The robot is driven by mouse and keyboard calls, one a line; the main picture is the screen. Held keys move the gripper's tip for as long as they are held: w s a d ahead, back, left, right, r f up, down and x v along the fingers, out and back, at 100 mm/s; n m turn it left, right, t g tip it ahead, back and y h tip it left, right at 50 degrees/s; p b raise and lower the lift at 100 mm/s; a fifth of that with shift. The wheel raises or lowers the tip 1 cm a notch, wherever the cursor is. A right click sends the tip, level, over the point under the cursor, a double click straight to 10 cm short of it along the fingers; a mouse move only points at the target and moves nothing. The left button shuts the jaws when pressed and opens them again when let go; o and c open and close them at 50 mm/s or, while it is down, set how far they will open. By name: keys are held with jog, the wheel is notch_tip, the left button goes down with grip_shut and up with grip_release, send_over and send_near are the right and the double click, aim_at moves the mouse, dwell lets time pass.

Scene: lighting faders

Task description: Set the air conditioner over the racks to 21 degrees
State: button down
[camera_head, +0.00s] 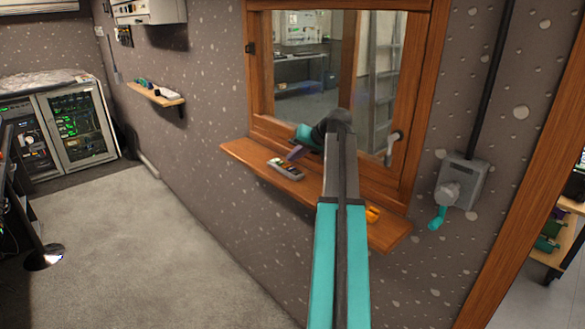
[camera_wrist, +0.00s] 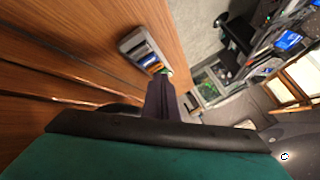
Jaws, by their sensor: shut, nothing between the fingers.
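The air conditioner (camera_head: 148,12) is a white unit high on the wall at the upper left of the head view, cut by the top edge. The racks (camera_head: 72,122) stand on the floor at the far left. A grey remote (camera_head: 286,170) with coloured buttons lies on the wooden window sill; it also shows in the wrist view (camera_wrist: 146,48). My gripper (camera_head: 293,155) is shut and empty, its tips close to the remote's near end. I cannot tell whether they touch it. No temperature reading is legible.
The sill (camera_head: 240,152) runs below a wood-framed window (camera_head: 300,60). A small wall shelf (camera_head: 160,99) holds several small things. A grey wall box (camera_head: 462,182) is at the right.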

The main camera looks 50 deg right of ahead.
jog(key=shift+r+p, duration=1)
jog(key=shift+r, duration=1.2)
